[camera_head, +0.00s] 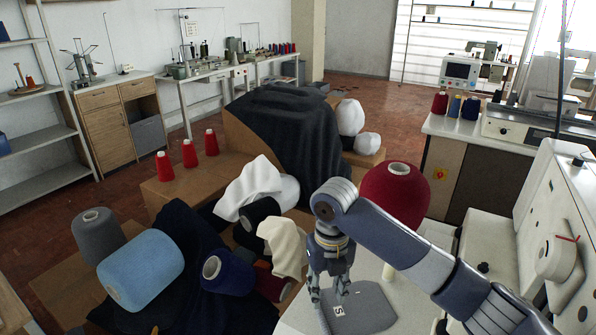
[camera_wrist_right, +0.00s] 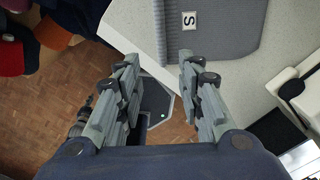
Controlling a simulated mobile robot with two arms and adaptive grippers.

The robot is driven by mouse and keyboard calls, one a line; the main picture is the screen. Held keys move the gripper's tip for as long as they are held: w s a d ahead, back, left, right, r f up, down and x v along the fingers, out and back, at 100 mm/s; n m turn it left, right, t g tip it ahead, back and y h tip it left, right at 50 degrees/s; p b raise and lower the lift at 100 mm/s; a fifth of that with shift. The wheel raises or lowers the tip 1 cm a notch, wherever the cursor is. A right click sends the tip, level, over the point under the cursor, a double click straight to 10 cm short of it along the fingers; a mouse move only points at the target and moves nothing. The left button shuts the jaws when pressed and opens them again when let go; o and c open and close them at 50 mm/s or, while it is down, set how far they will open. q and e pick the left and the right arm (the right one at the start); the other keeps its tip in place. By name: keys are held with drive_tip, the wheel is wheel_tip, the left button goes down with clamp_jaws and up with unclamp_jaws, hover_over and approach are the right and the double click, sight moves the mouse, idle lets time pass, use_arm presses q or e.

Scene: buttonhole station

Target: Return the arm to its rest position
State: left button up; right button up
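My right arm reaches in from the right in the head view. Its gripper (camera_head: 328,292) points down above the edge of a white table (camera_head: 300,318). In the right wrist view the two fingers of the right gripper (camera_wrist_right: 158,58) stand apart with nothing between them; it is open. Below and beside it lies a grey mat (camera_head: 370,312) with a white "S" tag (camera_head: 339,310). The mat also shows in the right wrist view (camera_wrist_right: 230,45), with the tag (camera_wrist_right: 189,20).
A large red yarn cone (camera_head: 395,182) stands close behind my right forearm. A white machine (camera_head: 550,225) stands at the right. Yarn cones, including a light blue one (camera_head: 141,270), and dark cloth (camera_head: 285,120) are piled at the left. The tiled floor (camera_wrist_right: 60,105) lies beyond the table edge.

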drive_tip(key=s+a+f+m+t+y, duration=0.1)
drive_tip(key=s+a+f+m+y, duration=0.35)
drive_tip(key=s+f+m, duration=0.9)
drive_tip(key=s+d+m+t+h, duration=0.35)
drive_tip(key=s+d+m, duration=1.15)
drive_tip(key=m, duration=0.7)
wheel_tip(320, 180, down, 27)
drive_tip(key=g, duration=0.2)
drive_tip(key=s+d+f, duration=0.2)
drive_tip(key=s+f, duration=0.6)
drive_tip(key=s+d+f+g+h, duration=0.1)
drive_tip(key=s+f, duration=0.7)
drive_tip(key=s, duration=0.1)
drive_tip(key=shift+d, duration=0.4)
drive_tip(key=shift+s+g, duration=0.1)
drive_tip(key=shift+g, duration=0.15)
